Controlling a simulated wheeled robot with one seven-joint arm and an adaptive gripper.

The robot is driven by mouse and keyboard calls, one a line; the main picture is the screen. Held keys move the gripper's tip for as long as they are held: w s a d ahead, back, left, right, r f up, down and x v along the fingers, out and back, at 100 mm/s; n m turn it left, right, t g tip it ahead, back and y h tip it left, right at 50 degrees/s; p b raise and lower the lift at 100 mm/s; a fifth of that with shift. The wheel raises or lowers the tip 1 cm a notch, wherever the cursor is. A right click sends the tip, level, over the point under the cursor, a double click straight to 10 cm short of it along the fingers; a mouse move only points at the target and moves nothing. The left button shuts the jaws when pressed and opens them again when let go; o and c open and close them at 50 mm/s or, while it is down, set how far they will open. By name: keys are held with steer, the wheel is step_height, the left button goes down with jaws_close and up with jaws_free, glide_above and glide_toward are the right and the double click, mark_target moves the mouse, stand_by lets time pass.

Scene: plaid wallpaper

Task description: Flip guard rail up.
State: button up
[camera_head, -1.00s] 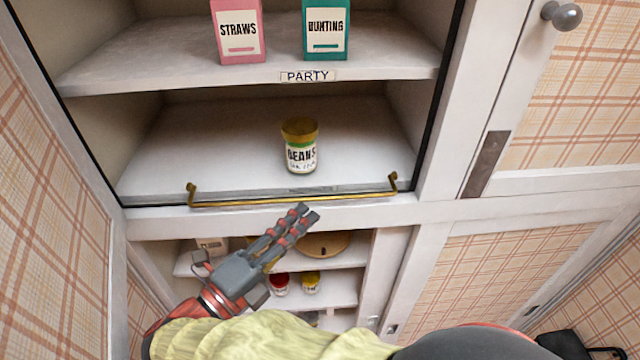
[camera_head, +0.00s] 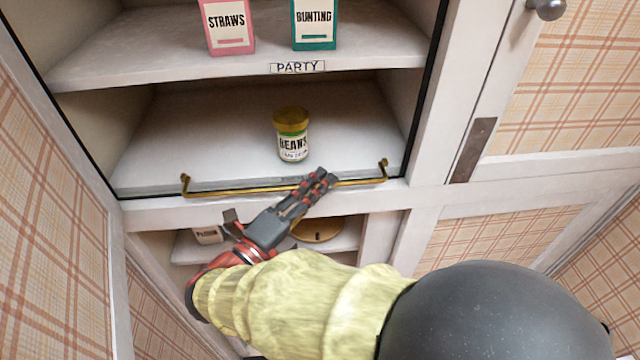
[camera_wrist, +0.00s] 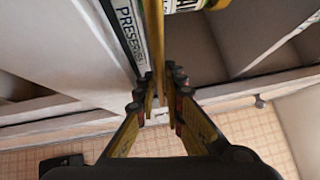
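The guard rail (camera_head: 230,189) is a thin brass bar running along the front edge of the shelf with the beans jar. Its two ends bend up to small hooks at the left and right, and the bar lies low along the edge. My gripper (camera_head: 322,180) is at the rail, right of its middle, and hides part of it. In the wrist view the rail (camera_wrist: 157,45) runs down toward the gap between the fingertips (camera_wrist: 160,95). The fingers are apart, with space beside the rail. Whether either finger touches the rail I cannot tell.
A beans jar (camera_head: 292,135) stands on the shelf just behind the rail. Straws (camera_head: 227,28) and bunting (camera_head: 314,25) boxes stand on the shelf above, labelled PARTY. Below is another shelf with a flour box (camera_head: 207,235) and a round wooden item (camera_head: 318,230).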

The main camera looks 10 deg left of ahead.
jaws_close()
